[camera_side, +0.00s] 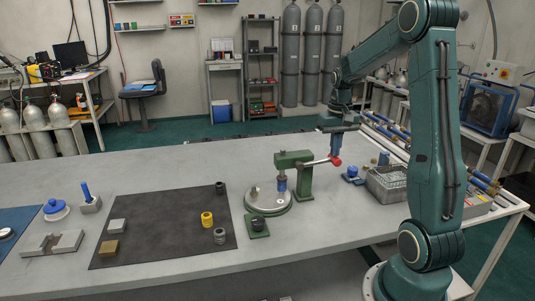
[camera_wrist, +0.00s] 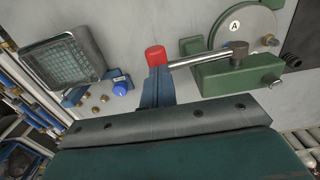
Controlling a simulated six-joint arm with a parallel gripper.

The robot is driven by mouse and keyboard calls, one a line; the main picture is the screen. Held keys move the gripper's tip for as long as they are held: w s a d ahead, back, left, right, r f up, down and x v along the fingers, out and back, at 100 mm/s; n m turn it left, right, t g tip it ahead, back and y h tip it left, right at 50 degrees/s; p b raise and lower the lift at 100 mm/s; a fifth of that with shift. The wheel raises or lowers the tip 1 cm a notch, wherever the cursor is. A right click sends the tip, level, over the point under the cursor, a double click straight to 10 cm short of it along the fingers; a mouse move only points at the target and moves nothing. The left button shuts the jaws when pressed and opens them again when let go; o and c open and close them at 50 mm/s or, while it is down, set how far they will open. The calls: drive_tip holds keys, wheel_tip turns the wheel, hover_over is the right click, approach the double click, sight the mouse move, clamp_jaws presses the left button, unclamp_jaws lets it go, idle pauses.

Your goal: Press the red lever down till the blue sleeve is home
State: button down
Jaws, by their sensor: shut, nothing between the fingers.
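The green lever press (camera_side: 296,172) stands on the bench, and its body also shows in the wrist view (camera_wrist: 235,75). Its steel lever (camera_wrist: 197,59) sticks out sideways, close to level, and ends in a red knob (camera_side: 336,161), also in the wrist view (camera_wrist: 155,56). The small blue sleeve (camera_side: 282,184) is upright under the press head, above the round metal plate (camera_side: 262,205). Its seating is too small to tell. My gripper (camera_side: 336,154) is shut and empty, pointing down just over the red knob. I cannot tell whether the blue fingertips (camera_wrist: 156,72) touch it.
A wire basket (camera_side: 386,185) and a blue-knobbed fitting (camera_side: 352,175) stand right of the lever. A dark mat (camera_side: 160,230) with several small parts lies left of the press. The bench front (camera_side: 330,228) is clear.

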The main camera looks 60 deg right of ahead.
sight(333, 159)
drive_tip(key=shift+w+a+f, duration=0.1)
drive_tip(key=shift+a+f, duration=0.1)
drive_tip(key=shift+f, duration=1.8)
idle(1.4)
drive_tip(key=shift+r, duration=0.2)
wheel_tip(333, 159, up, 12)
idle(2.6)
drive_tip(key=shift+f, duration=0.1)
drive_tip(key=a+r+n+t+h, duration=0.1)
drive_tip(key=a+r+n, duration=0.1)
drive_tip(key=a, duration=0.7)
drive_tip(key=a+r+n+t, duration=0.1)
drive_tip(key=a+r+n, duration=0.1)
drive_tip(key=a, duration=0.6)
drive_tip(key=s+a+f+n+t, duration=0.1)
drive_tip(key=s+a+n, duration=0.1)
drive_tip(key=s+a, duration=0.2)
drive_tip(key=s+a+f+n+t+y, duration=0.1)
drive_tip(key=s+a+n+t, duration=0.1)
drive_tip(key=s+a, duration=0.3)
drive_tip(key=a+n, duration=0.1)
drive_tip(key=a, duration=0.2)
drive_tip(key=shift+s+a+f+t, duration=0.2)
drive_tip(key=shift+s+f+t, duration=0.1)
drive_tip(key=shift+f, duration=0.05)
